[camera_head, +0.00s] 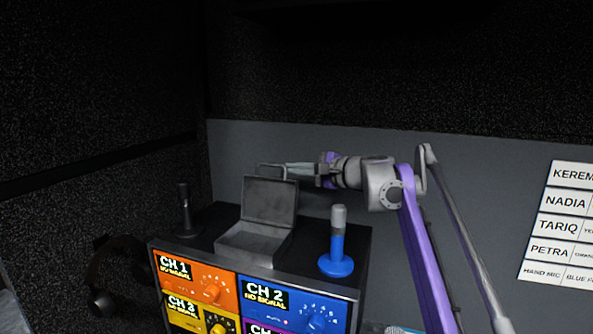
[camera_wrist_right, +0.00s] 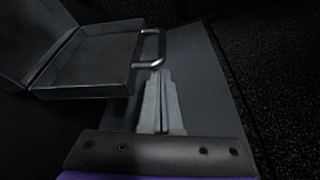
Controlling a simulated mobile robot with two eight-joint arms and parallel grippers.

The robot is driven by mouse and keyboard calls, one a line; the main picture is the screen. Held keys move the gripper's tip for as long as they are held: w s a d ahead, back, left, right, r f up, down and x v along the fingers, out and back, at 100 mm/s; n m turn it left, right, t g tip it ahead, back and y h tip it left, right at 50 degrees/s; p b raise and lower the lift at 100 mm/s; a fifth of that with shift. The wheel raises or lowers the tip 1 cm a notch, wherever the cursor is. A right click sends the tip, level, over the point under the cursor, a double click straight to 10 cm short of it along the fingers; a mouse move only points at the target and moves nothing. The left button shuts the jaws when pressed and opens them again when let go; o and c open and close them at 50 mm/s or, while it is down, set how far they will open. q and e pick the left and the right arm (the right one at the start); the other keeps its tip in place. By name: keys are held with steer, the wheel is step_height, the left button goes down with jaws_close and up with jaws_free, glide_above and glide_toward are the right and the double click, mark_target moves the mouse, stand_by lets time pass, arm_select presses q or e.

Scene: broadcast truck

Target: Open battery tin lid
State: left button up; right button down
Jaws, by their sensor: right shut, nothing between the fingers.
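The grey metal battery tin (camera_head: 252,244) stands on top of the equipment rack. Its lid (camera_head: 270,202) is swung open and stands up at the back of the tin. The tin looks empty inside. The lid also shows in the right wrist view (camera_wrist_right: 88,60), with its metal handle (camera_wrist_right: 152,48) at the edge. My right gripper (camera_head: 287,171) is at the lid's upper edge, by the handle. In the wrist view its fingers (camera_wrist_right: 160,76) are together and empty, with tips just below the handle; I cannot tell whether they touch it. My left gripper is out of view.
The rack front has an orange CH 1 panel (camera_head: 193,281) and a blue CH 2 panel. A name board (camera_head: 560,222) hangs at right.

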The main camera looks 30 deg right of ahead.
mark_target(279, 166)
steer(key=shift+r, duration=0.1)
steer(key=shift+s+a+r+n+p, duration=0.5)
steer(key=shift+s+a+n, duration=0.1)
steer(key=shift+s+a, duration=0.1)
steer(key=shift+s+a+t, duration=0.1)
steer(key=shift+a+t, duration=0.15)
steer(key=shift+t, duration=0.05)
steer(key=shift+a+f+n, duration=0.1)
steer(key=shift+a+n, duration=0.1)
steer(key=shift+n, duration=0.2)
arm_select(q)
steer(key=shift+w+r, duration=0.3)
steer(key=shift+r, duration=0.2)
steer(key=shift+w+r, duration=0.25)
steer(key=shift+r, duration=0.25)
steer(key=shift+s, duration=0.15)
arm_select(e)
steer(key=shift+s, duration=0.25)
steer(key=shift+s+d, duration=0.2)
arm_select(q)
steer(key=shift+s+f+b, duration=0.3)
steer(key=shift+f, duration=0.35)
arm_select(e)
steer(key=f+v, duration=0.1)
steer(key=v, duration=0.9)
steer(key=shift+r, duration=0.45)
steer(key=shift+s, duration=0.1)
